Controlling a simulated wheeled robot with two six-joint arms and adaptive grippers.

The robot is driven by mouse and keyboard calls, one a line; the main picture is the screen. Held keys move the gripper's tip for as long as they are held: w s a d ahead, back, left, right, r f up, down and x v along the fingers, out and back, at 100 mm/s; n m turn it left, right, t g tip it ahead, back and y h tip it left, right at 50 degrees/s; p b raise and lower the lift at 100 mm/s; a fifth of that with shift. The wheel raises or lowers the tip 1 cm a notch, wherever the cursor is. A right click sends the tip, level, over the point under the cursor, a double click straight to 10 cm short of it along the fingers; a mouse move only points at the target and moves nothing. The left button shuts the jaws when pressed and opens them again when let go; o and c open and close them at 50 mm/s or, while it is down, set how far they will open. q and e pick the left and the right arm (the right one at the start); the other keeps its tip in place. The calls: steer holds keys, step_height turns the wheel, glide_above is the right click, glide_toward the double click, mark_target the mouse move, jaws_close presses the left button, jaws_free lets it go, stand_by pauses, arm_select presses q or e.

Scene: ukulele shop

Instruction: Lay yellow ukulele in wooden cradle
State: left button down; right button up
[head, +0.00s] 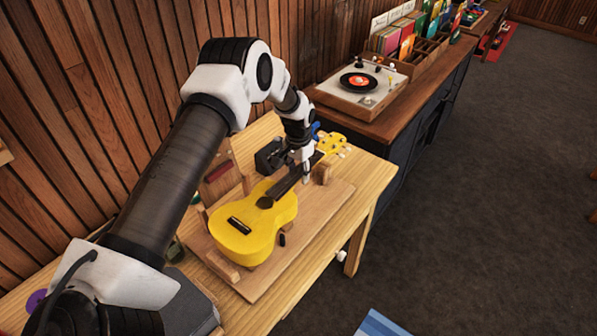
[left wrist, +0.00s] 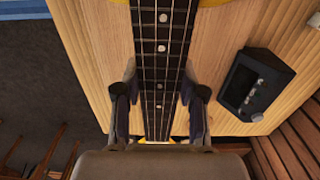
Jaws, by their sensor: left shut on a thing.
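The yellow ukulele (head: 252,222) lies over the wooden cradle (head: 300,248), a board with upright supports, on the wooden table. Its body is at the cradle's near left end and its yellow headstock points to the far right, by a wooden neck support (head: 322,172). I cannot tell whether the ukulele rests fully on the supports. My left gripper (head: 300,172) is shut on the ukulele's neck from above. In the left wrist view the fingers (left wrist: 158,110) stand on both sides of the dark fretboard (left wrist: 160,60). My right gripper is not in view.
A small black device (head: 269,156) sits behind the neck; it also shows in the left wrist view (left wrist: 254,84). A small black item (head: 282,240) lies on the board. A record player (head: 362,86) and record bins stand on the cabinet beyond. A slatted wall borders the table's left.

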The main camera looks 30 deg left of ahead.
arm_select(q)
steer(key=shift+f+b, duration=1.25)
steer(key=shift+f, duration=0.7)
steer(key=c, duration=0.6)
jaws_free()
steer(key=shift+r, duration=0.1)
steer(key=shift+r+p, duration=0.7)
steer(key=shift+r, duration=0.3)
